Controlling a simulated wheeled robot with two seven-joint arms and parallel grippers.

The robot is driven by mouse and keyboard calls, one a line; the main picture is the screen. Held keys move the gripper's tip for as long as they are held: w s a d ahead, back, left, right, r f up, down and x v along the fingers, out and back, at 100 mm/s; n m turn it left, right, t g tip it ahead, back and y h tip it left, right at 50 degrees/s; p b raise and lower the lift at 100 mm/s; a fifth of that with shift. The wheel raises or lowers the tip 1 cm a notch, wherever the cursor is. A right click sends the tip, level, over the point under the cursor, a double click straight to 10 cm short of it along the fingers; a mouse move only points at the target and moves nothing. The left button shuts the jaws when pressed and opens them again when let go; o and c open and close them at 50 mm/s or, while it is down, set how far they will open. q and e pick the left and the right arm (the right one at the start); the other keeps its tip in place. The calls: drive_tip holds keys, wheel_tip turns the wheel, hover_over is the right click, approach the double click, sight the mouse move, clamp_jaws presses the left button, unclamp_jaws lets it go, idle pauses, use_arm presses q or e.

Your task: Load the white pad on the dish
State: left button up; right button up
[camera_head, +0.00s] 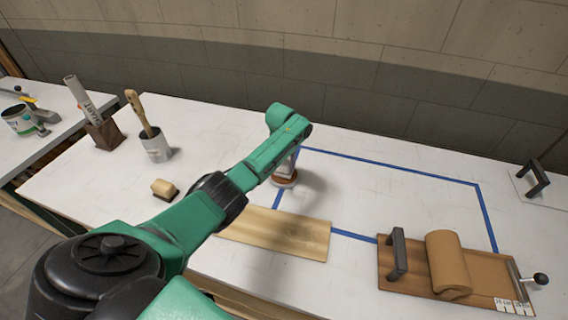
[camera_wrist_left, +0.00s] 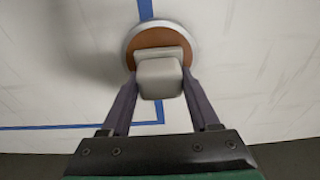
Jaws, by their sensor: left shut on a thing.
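My left gripper (camera_wrist_left: 158,82) is shut on the white pad (camera_wrist_left: 158,72), a pale block with a wider base, gripped from both sides. The pad is over the round dish (camera_wrist_left: 140,35), which has a silver rim and a brown inside. I cannot tell whether the pad touches the brown surface. In the head view the dish (camera_head: 284,183) stands on the white table at the left side of the blue tape outline, under my left gripper (camera_head: 289,166). There my arm partly hides the pad. My right gripper is in neither view.
A wooden board (camera_head: 280,230) lies in front of the dish. A cream block (camera_head: 164,187), a metal cup (camera_head: 155,147) with a wooden handle and a wooden holder (camera_head: 104,135) stand left. A brown board (camera_head: 415,282) with a brown roll (camera_head: 447,262) lies right. The taped area's middle is clear.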

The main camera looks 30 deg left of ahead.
sight(285, 160)
use_arm(q)
drive_tip(key=shift+f, duration=0.4)
idle(1.4)
wheel_tip(285, 160, up, 7)
drive_tip(key=p, duration=0.7)
drive_tip(key=shift+r+p, duration=0.1)
drive_tip(key=shift+p, duration=0.2)
drive_tip(key=shift+f, duration=0.2)
